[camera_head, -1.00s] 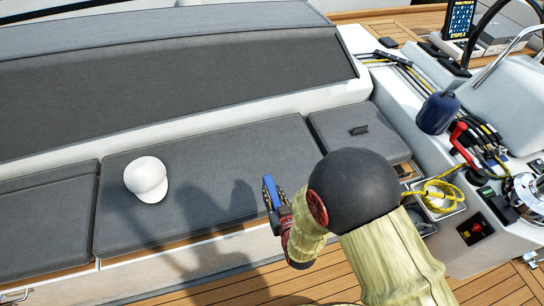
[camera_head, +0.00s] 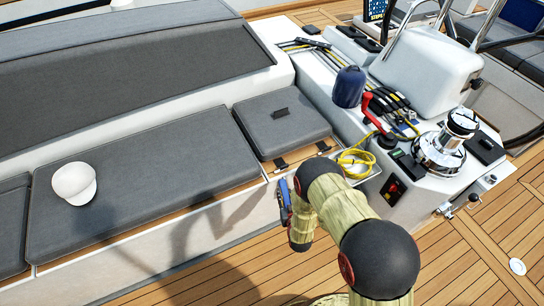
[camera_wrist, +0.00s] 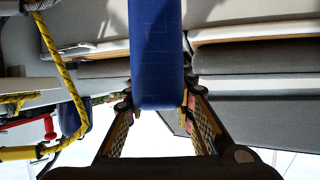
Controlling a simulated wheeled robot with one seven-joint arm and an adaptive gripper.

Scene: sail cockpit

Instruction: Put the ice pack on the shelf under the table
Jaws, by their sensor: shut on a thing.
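The blue ice pack (camera_wrist: 157,55) is a flat, smooth slab in the wrist view. My gripper (camera_wrist: 157,98) is shut on it, with one finger on each side, and the pack sticks out beyond the fingertips. In the head view the pack (camera_head: 284,196) shows only as a narrow blue strip at the end of my arm, in front of the bench's front face. My arm hides part of the gripper there. No table and no shelf under one can be made out in either view.
A grey cushioned bench (camera_head: 140,185) with a white cap (camera_head: 74,183) runs along the left. A console (camera_head: 408,150) with a winch (camera_head: 440,150), yellow rope (camera_head: 357,160) and a blue rounded object (camera_head: 349,87) stands at right. Wooden deck (camera_head: 480,250) is open at lower right.

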